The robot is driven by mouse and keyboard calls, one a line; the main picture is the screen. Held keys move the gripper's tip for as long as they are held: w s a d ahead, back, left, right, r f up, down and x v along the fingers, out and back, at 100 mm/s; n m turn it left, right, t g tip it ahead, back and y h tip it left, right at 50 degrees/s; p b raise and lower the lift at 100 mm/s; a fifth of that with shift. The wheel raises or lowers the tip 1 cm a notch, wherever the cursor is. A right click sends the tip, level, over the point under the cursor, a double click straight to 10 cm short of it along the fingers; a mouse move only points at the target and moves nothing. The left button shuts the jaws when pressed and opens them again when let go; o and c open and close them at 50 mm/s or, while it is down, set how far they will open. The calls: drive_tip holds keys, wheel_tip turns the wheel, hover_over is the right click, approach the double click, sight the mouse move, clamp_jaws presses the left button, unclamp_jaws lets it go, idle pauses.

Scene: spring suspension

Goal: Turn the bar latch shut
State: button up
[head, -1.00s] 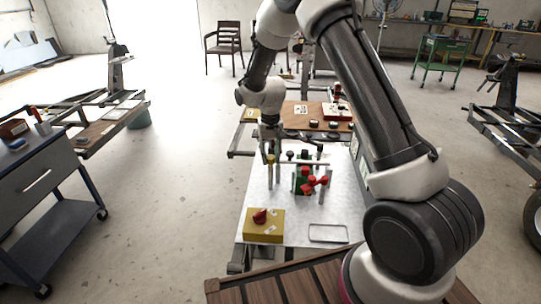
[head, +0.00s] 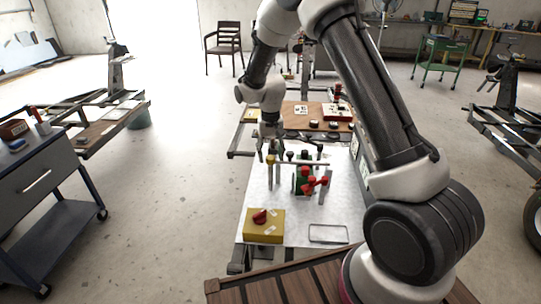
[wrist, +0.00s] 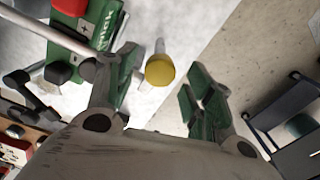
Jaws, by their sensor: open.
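The post's yellow cap (wrist: 160,71) shows between the fingers. In the head view, my gripper (head: 268,146) is small and dark, just above the post.
A green block with red knobs (head: 304,181) stands right of the post. A yellow box with a red knob (head: 264,226) sits at the table's near left, and a thin rectangular frame (head: 328,233) lies to its right. The metal table (head: 258,196) is bare between them.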

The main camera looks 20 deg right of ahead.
sight(270, 157)
wheel_tip(270, 157, up, 11)
idle(0.3)
drive_tip(key=s+d+r+t, duration=0.1)
drive_tip(key=s+d+r, duration=0.3)
drive_tip(key=s, duration=0.7)
drive_tip(key=s+d+r+n+t, duration=0.1)
drive_tip(key=s+d+r, duration=0.4)
drive_tip(key=s, duration=0.7)
drive_tip(key=s+d+r+t, duration=0.2)
drive_tip(key=s+d+r, duration=0.3)
drive_tip(key=s+r, duration=0.3)
drive_tip(key=s, duration=0.3)
drive_tip(key=shift+s+r, duration=0.25)
drive_tip(key=shift+s, duration=0.15)
